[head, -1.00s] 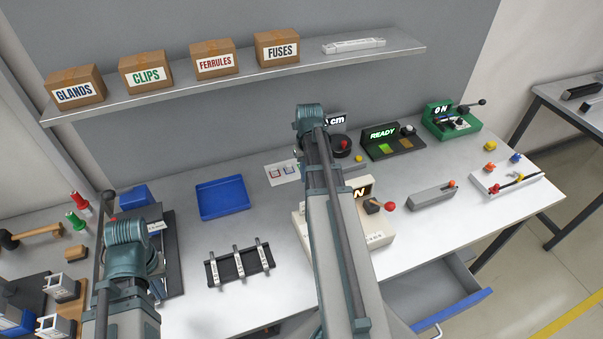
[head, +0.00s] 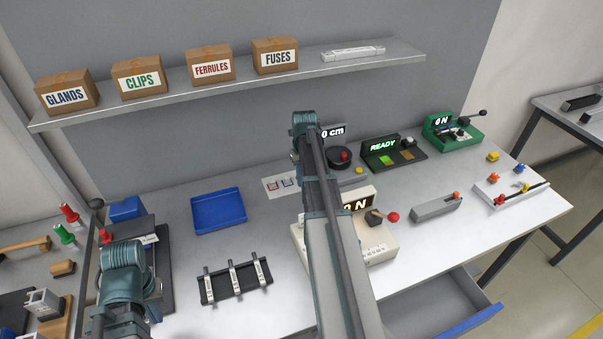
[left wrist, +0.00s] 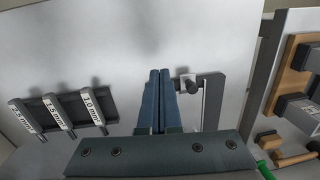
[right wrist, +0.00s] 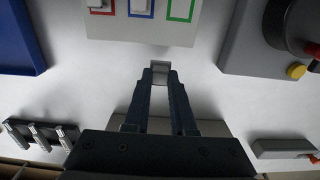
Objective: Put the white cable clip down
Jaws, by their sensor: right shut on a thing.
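The white cable clip (right wrist: 160,67) shows small and pale between the fingertips of my right gripper (right wrist: 160,75) in the right wrist view. The gripper is shut on it, over bare grey tabletop. A white card with red, blue and green outlines (right wrist: 140,33) lies just ahead of it; pale pieces are in the red and blue outlines. In the head view my right arm hides the clip. My left gripper (left wrist: 161,75) has its fingers together with nothing visible between them, near a dark frame with a knob.
A blue tray (head: 219,211) lies left of the card. A black rack (head: 235,281) with labelled tools stands in front. A cream device (head: 373,240) is beside my right arm, and a round black dial device (right wrist: 288,30) is right of the card. An open drawer (head: 440,305) juts out at front right.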

